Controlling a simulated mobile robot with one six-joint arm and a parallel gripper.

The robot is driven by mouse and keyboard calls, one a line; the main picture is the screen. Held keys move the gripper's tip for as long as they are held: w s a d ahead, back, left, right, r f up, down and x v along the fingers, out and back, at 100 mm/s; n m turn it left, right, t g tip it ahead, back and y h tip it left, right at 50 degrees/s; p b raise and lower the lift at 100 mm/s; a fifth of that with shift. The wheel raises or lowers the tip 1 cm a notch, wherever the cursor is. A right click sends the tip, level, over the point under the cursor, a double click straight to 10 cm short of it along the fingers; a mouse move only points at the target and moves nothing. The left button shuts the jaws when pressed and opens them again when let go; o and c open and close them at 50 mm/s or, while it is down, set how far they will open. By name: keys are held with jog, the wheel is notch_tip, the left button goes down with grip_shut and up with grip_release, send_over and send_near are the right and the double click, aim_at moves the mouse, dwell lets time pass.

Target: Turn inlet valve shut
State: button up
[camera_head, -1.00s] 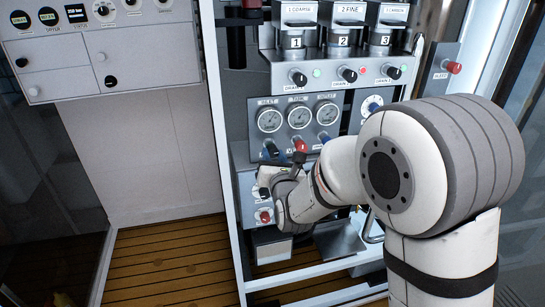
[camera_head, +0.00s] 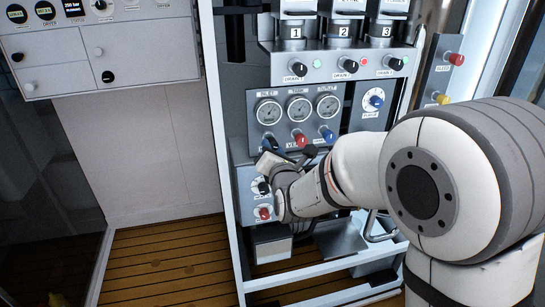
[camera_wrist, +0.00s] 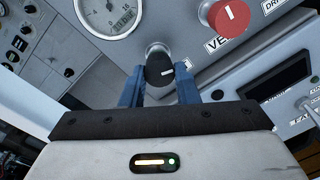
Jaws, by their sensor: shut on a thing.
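The inlet valve is a black knob (camera_wrist: 159,70) with a white pointer line, below a round gauge (camera_wrist: 108,14) in the wrist view. My gripper (camera_wrist: 158,88) has its two blue fingers on either side of this knob and is shut on it. The knob's label is mostly hidden by a finger. In the head view, my gripper (camera_head: 269,145) is at the panel under the left gauge (camera_head: 268,111), and the fingers largely cover the knob there.
A red vent knob (camera_wrist: 229,15) sits close beside the held knob; in the head view, a blue knob (camera_head: 327,134) is farther right. Below are a selector dial and a small red knob (camera_head: 265,213). A shelf with black drain knobs (camera_head: 299,69) overhangs the gauges.

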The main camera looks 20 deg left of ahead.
jog(key=m+b, duration=1.1)
jog(key=m, duration=0.3)
jog(key=m+y+b, duration=0.1)
jog(key=m+b, duration=1)
jog(key=m, duration=0.3)
jog(key=shift+d+r+g, duration=0.15)
jog(key=shift+g, duration=0.25)
jog(key=m+b, duration=0.1)
jog(key=m, duration=0.2)
jog(key=shift+w+m+b, duration=0.1)
jog(key=shift+m+b, duration=0.2)
jog(key=shift+b, duration=0.1)
jog(key=m+b, duration=0.2)
jog(key=m, duration=0.5)
jog(key=shift+y+b, duration=0.3)
jog(key=m, duration=0.6)
jog(key=shift+t, duration=0.3)
jog(key=shift+f+m, duration=0.15)
jog(key=shift+m, duration=1.05)
jog(key=shift+f+m, duration=0.1)
jog(key=shift+m, duration=1.1)
